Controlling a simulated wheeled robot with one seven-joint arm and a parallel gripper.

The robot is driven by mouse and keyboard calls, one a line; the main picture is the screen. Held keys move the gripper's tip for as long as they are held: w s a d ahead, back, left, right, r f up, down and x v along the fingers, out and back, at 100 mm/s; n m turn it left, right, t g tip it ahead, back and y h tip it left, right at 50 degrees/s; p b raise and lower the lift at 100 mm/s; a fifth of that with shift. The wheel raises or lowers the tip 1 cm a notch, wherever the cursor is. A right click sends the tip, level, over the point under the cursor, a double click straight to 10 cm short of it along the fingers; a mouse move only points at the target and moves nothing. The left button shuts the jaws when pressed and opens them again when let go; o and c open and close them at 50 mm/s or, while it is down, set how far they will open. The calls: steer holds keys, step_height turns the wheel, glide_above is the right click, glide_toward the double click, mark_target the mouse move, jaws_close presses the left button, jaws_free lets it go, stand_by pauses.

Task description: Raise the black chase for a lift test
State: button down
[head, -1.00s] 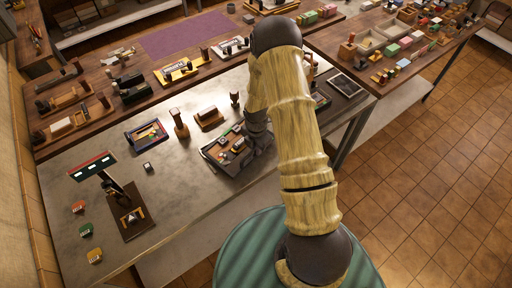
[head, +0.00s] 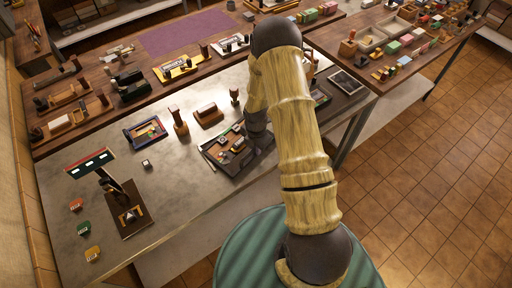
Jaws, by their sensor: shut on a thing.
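The black chase (head: 207,157) is a dark rectangular frame with several small pieces inside. It is at the front edge of the grey metal table (head: 165,200), right of the middle. My gripper (head: 254,147) is at the right side of the chase, shut on that side as far as the view shows. My arm hides the fingertips and part of the right edge. I cannot tell whether the chase is clear of the tabletop.
A small press (head: 126,212) stands at the left of the table. A blue-edged tray (head: 146,132), a wooden stamp (head: 179,122) and a wooden block (head: 208,115) stand behind and left of the chase.

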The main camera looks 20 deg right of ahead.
steer(key=shift+s+f, duration=0.1)
steer(key=shift+f, duration=0.15)
steer(key=shift+s+f+b, duration=0.15)
steer(key=shift+f+b, duration=0.15)
steer(key=shift+b, duration=0.05)
steer(key=shift+f, duration=0.15)
steer(key=c, duration=1.5)
jaws_free()
steer(key=shift+c, duration=0.2)
steer(key=shift+o, duration=1.2)
steer(key=shift+w+f, duration=0.1)
steer(key=shift+w, duration=0.15)
steer(key=shift+s, duration=0.15)
